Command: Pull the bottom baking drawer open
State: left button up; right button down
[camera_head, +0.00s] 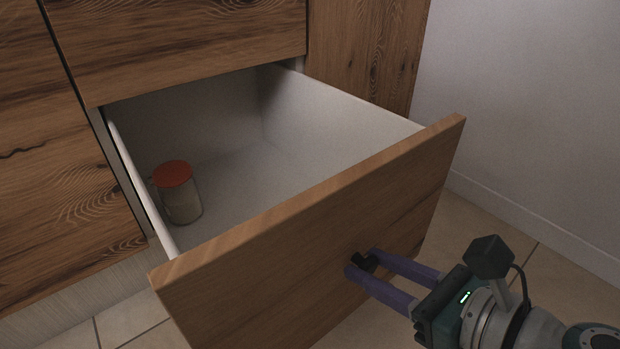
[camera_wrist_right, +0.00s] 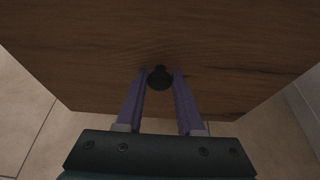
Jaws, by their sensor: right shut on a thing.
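The bottom drawer (camera_head: 310,235) is pulled well out of the cabinet, with its white inside showing. Its wooden front also fills the upper part of the right wrist view (camera_wrist_right: 220,40). A small black knob (camera_head: 366,262) sits on the drawer front; it also shows in the right wrist view (camera_wrist_right: 160,78). My right gripper (camera_head: 362,264) has its purple fingers on either side of the knob and is shut on it; the fingers show in the right wrist view (camera_wrist_right: 160,80). My left gripper is not in view.
A jar with a red lid (camera_head: 179,195) stands inside the drawer at the left. Wooden cabinet fronts (camera_head: 180,40) are above and beside the drawer. A pale wall (camera_head: 520,110) stands at the right. The tiled floor (camera_head: 480,220) between wall and drawer is clear.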

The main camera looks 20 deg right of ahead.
jog(key=c, duration=0.6)
grip_release()
jog(key=shift+w, duration=0.1)
jog(key=shift+o, duration=0.2)
jog(key=shift+s+d+r+p, duration=0.15)
jog(key=shift+s+r+p, duration=0.15)
jog(key=shift+s, duration=0.15)
jog(key=p+v, duration=0.2)
jog(key=v, duration=0.7)
jog(key=shift+p, duration=0.3)
